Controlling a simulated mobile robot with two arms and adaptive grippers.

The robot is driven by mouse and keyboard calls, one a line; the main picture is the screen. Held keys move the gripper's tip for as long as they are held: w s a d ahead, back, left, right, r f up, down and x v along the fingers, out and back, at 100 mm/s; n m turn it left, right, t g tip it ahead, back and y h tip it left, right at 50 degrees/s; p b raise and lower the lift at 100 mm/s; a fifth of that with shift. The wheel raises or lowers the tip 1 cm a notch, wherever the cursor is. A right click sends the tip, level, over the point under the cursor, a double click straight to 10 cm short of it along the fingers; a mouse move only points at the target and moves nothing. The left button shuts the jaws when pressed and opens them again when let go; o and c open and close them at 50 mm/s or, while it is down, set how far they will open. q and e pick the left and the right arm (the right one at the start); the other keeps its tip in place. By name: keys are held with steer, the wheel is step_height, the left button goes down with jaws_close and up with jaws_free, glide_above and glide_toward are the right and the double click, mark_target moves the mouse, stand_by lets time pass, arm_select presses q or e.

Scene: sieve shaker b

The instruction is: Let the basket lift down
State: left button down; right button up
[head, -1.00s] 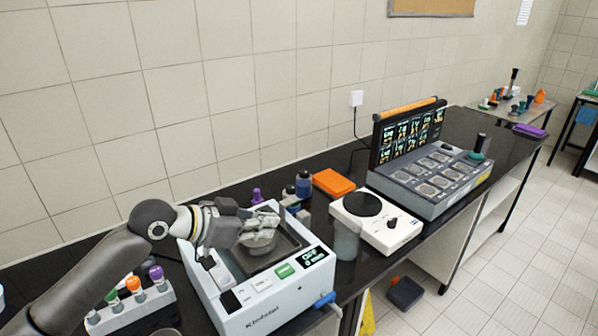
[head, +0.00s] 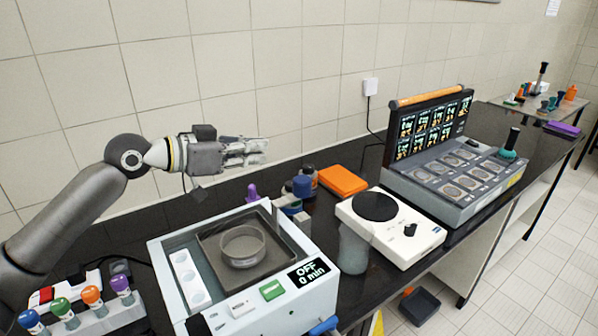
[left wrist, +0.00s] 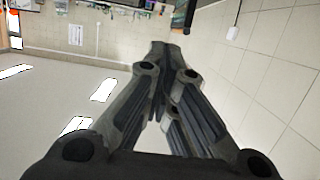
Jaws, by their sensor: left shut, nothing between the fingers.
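The white machine (head: 170,252) stands on the dark bench. A round sieve-like dish (head: 242,247) sits in its square, dark-rimmed well. Its display (head: 307,273) reads OFF and 0 min, and a green button (head: 272,290) is beside it. A blue part (head: 324,326) shows at its front right, cut by the picture's lower edge. I cannot tell whether the dish is the basket or how high the lift stands. My left gripper (head: 262,152) is shut and empty, raised above and behind the well, pointing right. In the left wrist view its fingers (left wrist: 168,50) meet. My right gripper is not in view.
A white device with a round black plate (head: 375,206) stands right of the machine. Behind are an orange block (head: 342,180) and small bottles (head: 303,186). Coloured-cap tubes (head: 92,296) stand in a rack at lower left. A grey sample unit (head: 455,176) is farther right.

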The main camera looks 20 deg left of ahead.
arm_select(q)
steer(key=p, duration=0.6)
glide_above(296, 183)
step_height(296, 183, down, 2)
steer(key=shift+w+d, duration=0.1)
steer(key=shift+w, duration=0.05)
step_height(296, 183, down, 3)
steer(key=shift+p, duration=0.3)
steer(key=shift+s+a+f, duration=0.2)
steer(key=shift+a+f, duration=0.05)
steer(key=shift+f, duration=0.45)
steer(key=shift+w+d, duration=0.1)
steer(key=shift+f, duration=0.1)
